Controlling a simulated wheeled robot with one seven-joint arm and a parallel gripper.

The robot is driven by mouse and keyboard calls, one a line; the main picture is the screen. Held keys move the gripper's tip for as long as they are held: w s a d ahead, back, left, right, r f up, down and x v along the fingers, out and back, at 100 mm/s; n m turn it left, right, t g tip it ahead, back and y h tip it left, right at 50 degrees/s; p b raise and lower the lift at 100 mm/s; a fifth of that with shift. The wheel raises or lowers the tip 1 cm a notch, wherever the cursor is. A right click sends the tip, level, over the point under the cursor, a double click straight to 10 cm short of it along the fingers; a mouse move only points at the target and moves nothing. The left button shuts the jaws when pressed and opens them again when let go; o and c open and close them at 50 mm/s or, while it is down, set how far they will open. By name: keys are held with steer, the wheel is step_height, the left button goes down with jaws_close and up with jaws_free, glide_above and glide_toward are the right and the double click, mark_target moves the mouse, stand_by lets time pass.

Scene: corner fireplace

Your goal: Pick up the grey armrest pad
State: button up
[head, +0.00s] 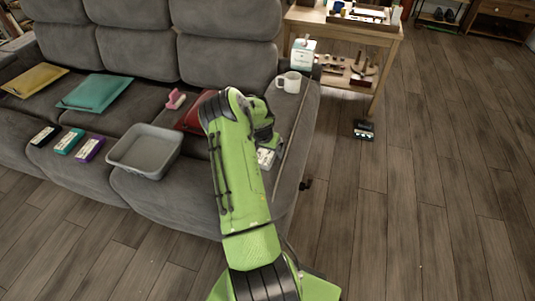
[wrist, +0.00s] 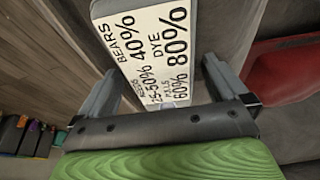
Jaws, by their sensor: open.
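A grey pad (wrist: 194,22) with a large white printed label (wrist: 150,45) lies under my gripper in the wrist view; I take it to be the grey armrest pad. In the head view its white label (head: 266,158) shows near the right end of the sofa, and my arm hides part of it. My gripper (wrist: 160,66) is open, with one finger toward each side of the label. The wrist view does not show clearly whether the fingers touch the pad. In the head view my arm largely covers the gripper.
A red item (head: 194,112) lies on the sofa (head: 155,205) left of my gripper, also seen in the wrist view (wrist: 290,70). A grey tray (head: 145,172) stands farther left. A white mug (head: 289,82) and a carton (head: 302,54) stand behind. Open floor lies to the right.

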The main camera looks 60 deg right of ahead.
steer(key=shift+r, duration=0.1)
steer(key=c, duration=1)
step_height(320, 180, up, 10)
steer(key=p, duration=0.2)
steer(key=shift+p, duration=0.35)
